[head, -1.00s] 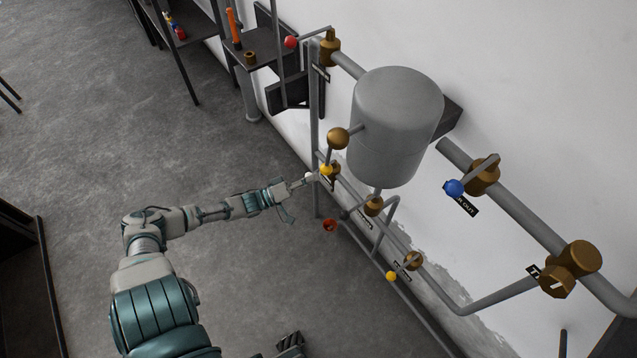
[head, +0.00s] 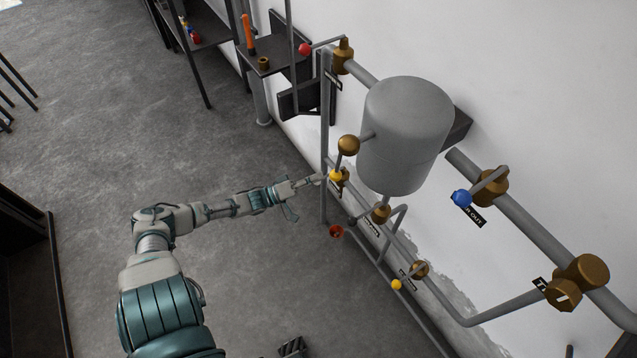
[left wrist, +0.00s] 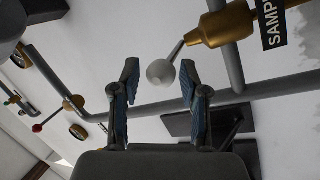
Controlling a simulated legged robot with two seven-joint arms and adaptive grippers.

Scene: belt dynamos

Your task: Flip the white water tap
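The white water tap shows in the left wrist view as a pale round knob (left wrist: 160,72) on a thin grey lever. The lever joins a brass valve (left wrist: 222,26) beside a black label reading "SAMP". My left gripper (left wrist: 159,76) is open, with one finger on each side of the knob. The knob lies between the fingertips, with gaps visible on both sides. A dark ridged piece at the bottom edge, probably my right gripper (head: 292,347), is mostly cut off.
Close to the left gripper are a yellow knob (head: 336,175), a brass ball (head: 348,145) and a red wheel (head: 336,232). A grey tank (head: 408,130) hangs above on the wall. A blue knob (head: 461,198) is farther right.

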